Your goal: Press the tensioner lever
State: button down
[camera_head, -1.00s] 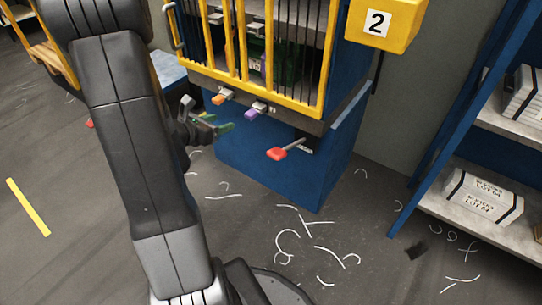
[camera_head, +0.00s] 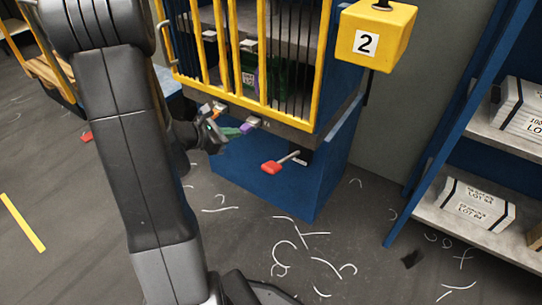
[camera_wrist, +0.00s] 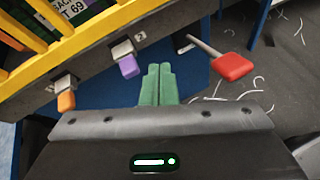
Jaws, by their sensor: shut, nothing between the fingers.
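A red-handled lever (camera_head: 271,167) sticks out on a grey rod from the blue base of the loom. In the wrist view the red lever (camera_wrist: 232,67) lies right of my fingers, apart from them. A purple-tipped lever (camera_head: 247,127) and an orange-tipped lever (camera_head: 205,109) project from the dark rail under the yellow guard. In the wrist view the purple lever (camera_wrist: 128,66) is just left of my fingertips and the orange lever (camera_wrist: 66,101) is farther left. My gripper (camera_wrist: 158,68), with green fingers, is shut and empty. In the head view my gripper (camera_head: 235,131) is beside the purple lever; contact cannot be told.
The loom's yellow guard (camera_head: 290,117) and blue base (camera_head: 290,195) stand close in front. A yellow box marked 2 (camera_head: 378,35) hangs at upper right. A blue shelf rack (camera_head: 432,130) with cartons stands at right. White scraps litter the floor.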

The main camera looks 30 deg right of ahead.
jog(key=s+d+r+m+g+y+p, duration=0.25)
jog(key=s+d+m+g, duration=0.2)
jog(key=m, duration=0.35)
notch_tip(320, 180, up, 5)
jog(key=m+t+y+p, duration=0.3)
jog(key=m+y+p, duration=0.55)
jog(key=m, duration=1.45)
send_over(273, 165)
jog(key=shift+w+d, duration=0.15)
jog(key=f, duration=0.3)
jog(key=f+b, duration=0.1)
jog(key=f, duration=0.3)
jog(key=f+b, duration=0.1)
jog(key=f, duration=0.2)
jog(key=shift+w+d+f, duration=0.15)
jog(key=shift+d+f, duration=0.25)
jog(key=shift+s+a+f+n+b, duration=0.15)
jog(key=shift+a+f+b, duration=0.15)
jog(key=shift+f, duration=0.2)
jog(key=shift+s+a+f+n+b, duration=0.15)
jog(key=shift+a+f+b, duration=0.1)
jog(key=shift+f, duration=0.25)
jog(key=shift+a+f, duration=0.15)
jog(key=shift+f, duration=0.3)
